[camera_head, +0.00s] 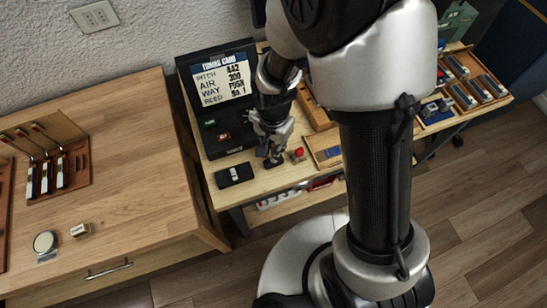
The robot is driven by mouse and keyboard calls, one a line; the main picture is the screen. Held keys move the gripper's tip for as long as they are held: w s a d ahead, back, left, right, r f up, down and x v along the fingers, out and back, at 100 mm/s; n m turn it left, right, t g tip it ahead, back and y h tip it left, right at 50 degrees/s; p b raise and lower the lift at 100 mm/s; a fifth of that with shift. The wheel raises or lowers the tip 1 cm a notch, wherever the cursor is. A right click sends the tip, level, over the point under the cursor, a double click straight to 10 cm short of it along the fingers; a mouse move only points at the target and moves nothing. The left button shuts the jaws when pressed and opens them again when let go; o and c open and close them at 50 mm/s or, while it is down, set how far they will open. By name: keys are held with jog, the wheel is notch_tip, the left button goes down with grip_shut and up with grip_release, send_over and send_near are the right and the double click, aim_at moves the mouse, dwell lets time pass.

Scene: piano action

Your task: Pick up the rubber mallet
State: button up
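My gripper (273,161) points down over the front part of the right-hand wooden table (250,189), just in front of a black sign case. Its fingers are small and dark in this view, and I cannot tell whether they are open or shut, or whether they hold anything. I cannot make out a rubber mallet for certain. A small red-topped object (298,153) stands just right of my gripper, too small to identify. My own arm and column hide much of the right-hand table.
A black case with a lettered sign (224,83) stands behind left of my gripper. A black box (234,175) lies left of it. The left wooden table (130,160) holds a round disc (45,242) and a small block (80,230). Trays with dark parts (465,85) lie at right.

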grip_shut()
jog(key=shift+r, duration=0.15)
